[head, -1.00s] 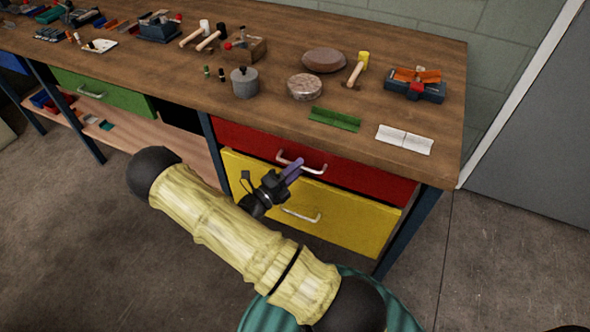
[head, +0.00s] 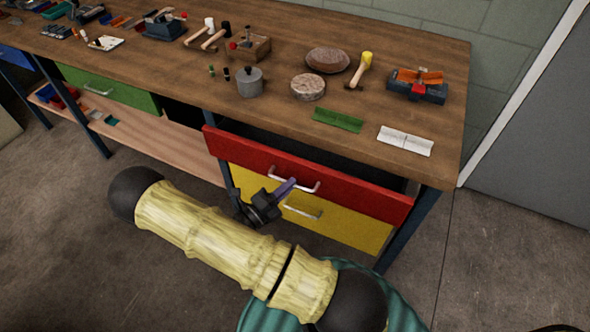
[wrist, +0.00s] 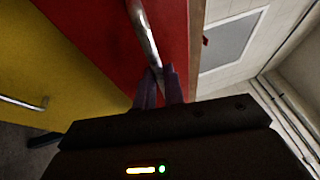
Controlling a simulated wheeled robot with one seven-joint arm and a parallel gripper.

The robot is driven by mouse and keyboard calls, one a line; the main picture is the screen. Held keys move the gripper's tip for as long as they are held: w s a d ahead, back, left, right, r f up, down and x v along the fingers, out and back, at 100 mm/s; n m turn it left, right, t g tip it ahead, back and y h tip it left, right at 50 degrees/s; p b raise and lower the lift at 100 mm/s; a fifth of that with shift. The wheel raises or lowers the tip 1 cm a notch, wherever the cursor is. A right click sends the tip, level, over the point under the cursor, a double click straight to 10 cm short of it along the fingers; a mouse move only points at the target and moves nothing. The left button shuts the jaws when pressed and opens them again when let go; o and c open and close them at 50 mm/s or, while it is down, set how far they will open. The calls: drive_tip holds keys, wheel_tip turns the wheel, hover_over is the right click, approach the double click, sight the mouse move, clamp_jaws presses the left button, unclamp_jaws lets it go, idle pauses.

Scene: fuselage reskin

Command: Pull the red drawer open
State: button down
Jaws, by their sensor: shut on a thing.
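The red drawer (head: 345,188) is at the right end of the workbench, under the top, and stands partly out, with a dark gap above its front. It has a silver bar handle (head: 305,189). In the wrist view the red front (wrist: 100,45) fills the upper middle, and the purple fingers of my gripper (wrist: 158,82) are shut on the lower end of the handle (wrist: 143,32). The inside of the drawer is too dark to make out.
A yellow drawer (head: 350,225) with its own handle (head: 303,212) sits just below. A green drawer (head: 110,90) is farther left. The wooden benchtop (head: 270,110) holds hammers, a grey pot (head: 250,83) and other tools. The floor in front is clear apart from my own body.

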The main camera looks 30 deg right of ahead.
drive_tip(key=s+a+p, duration=0.2)
drive_tip(key=s+a, duration=0.8)
drive_tip(key=a, duration=0.3)
drive_tip(key=shift+s, duration=0.1)
drive_tip(key=c, duration=1.5)
unclamp_jaws()
drive_tip(key=b+v, duration=0.1)
drive_tip(key=v, duration=1.6)
drive_tip(key=shift+a+b, duration=0.3)
drive_tip(key=shift+b, duration=0.1)
